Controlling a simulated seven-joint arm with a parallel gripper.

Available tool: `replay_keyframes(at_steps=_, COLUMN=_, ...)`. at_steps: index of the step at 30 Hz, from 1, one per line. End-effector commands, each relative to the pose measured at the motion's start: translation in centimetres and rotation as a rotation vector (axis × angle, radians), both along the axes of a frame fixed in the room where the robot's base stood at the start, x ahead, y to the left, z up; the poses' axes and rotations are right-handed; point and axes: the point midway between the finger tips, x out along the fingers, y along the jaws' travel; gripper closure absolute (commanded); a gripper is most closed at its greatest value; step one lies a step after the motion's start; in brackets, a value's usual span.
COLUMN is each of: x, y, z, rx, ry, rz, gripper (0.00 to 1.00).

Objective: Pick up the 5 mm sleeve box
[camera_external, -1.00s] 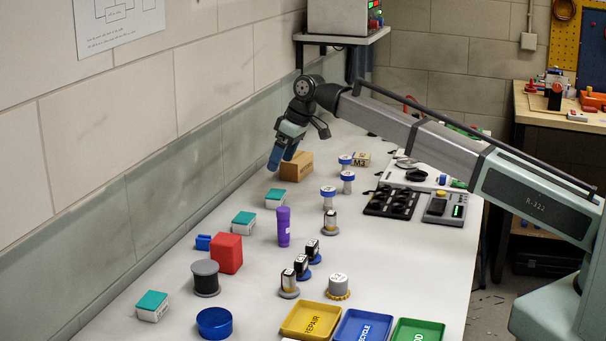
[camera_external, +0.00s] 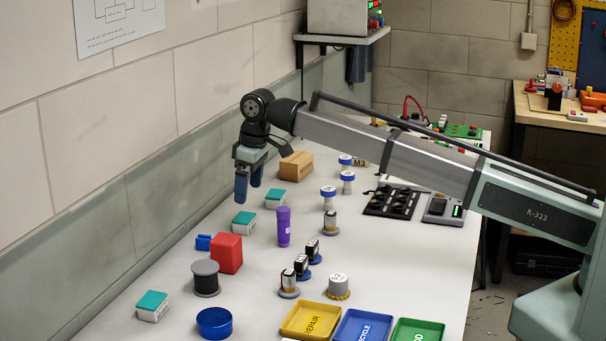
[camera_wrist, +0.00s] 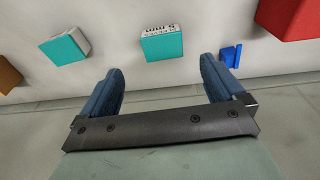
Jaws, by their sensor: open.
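Three small white boxes with teal tops stand along the wall side of the bench: a far box (camera_external: 275,197), a middle box (camera_external: 244,221) and a near box (camera_external: 152,305). My gripper (camera_external: 248,191) is open and empty, pointing down above the bench, close to the middle box in the picture. In the wrist view, the middle box (camera_wrist: 162,44) lies between and beyond my open fingers (camera_wrist: 165,85). The far box (camera_wrist: 65,47) is to its left.
A red block (camera_external: 227,253) and a small blue part (camera_external: 203,242) stand near the middle box. A purple cylinder (camera_external: 283,227) stands to its right. A brown block (camera_external: 296,166) is behind. The wall runs close along the left. Coloured trays (camera_external: 311,320) lie in front.

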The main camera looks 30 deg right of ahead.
Motion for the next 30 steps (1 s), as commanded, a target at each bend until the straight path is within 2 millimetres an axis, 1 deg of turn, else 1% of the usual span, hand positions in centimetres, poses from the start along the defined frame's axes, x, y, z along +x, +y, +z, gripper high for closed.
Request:
replay_keyframes(at_steps=1, x=0.0, y=0.1, z=-1.1, rx=-0.001, ry=0.001, rz=0.000, gripper=0.04)
replay_keyframes(at_steps=6, x=0.3, y=0.4, z=-3.4, rx=-0.001, ry=0.001, rz=0.000, gripper=0.04)
replay_keyframes(at_steps=14, x=0.4, y=0.6, z=-4.6, rx=0.000, ry=0.000, rz=0.000, gripper=0.04)
replay_keyframes(at_steps=24, x=0.6, y=1.3, z=-8.7, rx=0.000, ry=0.000, rz=0.000, gripper=0.04)
replay_keyframes(at_steps=27, x=0.7, y=1.4, z=-9.1, rx=0.001, ry=-0.001, rz=0.000, gripper=0.04)
replay_keyframes(at_steps=30, x=0.7, y=1.4, z=-9.0, rx=0.001, ry=-0.001, rz=0.000, gripper=0.04)
